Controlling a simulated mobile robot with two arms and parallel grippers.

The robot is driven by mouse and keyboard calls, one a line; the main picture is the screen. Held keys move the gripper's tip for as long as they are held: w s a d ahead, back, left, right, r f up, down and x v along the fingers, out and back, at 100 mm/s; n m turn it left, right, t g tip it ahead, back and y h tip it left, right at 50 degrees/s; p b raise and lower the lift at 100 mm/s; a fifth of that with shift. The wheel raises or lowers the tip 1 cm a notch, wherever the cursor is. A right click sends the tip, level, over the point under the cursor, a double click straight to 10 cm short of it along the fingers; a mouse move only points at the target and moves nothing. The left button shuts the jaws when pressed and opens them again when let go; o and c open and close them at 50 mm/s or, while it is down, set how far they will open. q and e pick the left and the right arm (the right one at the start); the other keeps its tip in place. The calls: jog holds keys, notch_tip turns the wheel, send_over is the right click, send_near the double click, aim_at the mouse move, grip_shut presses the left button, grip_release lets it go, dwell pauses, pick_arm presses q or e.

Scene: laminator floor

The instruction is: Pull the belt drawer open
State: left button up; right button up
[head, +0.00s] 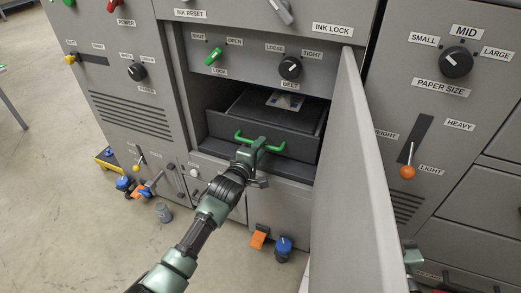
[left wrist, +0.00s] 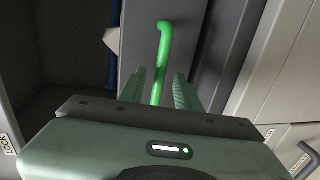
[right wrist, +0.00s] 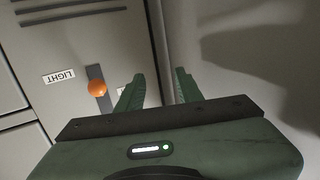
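The dark belt drawer (head: 300,143) sits in the open bay under the BELT knob, its front near the bay's mouth. Part of its top shows behind the front. Its green bar handle (head: 242,137) runs across the front. My left gripper (head: 262,146) is at the middle of the handle. In the left wrist view the green handle (left wrist: 164,50) passes between the fingers of my left gripper (left wrist: 158,92), which are apart with gaps beside the bar. My right gripper (right wrist: 160,90) is open and empty beside the open door; only a bit shows low right in the head view.
The open grey door (head: 352,190) stands out on the right of the bay. Right of it is a panel with an orange-knobbed lever (head: 407,172). Above the drawer are a green lock lever (head: 214,56) and a black BELT knob (head: 290,67). Floor at left is largely clear.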

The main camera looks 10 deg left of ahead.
pick_arm(q)
jog(key=shift+w, duration=0.4)
grip_shut()
pick_arm(e)
jog(key=shift+a+r+t, duration=0.15)
jog(key=shift+r+t, duration=0.35)
jog(key=shift+r, duration=0.4)
pick_arm(q)
jog(key=shift+f, duration=0.1)
dwell(0.4)
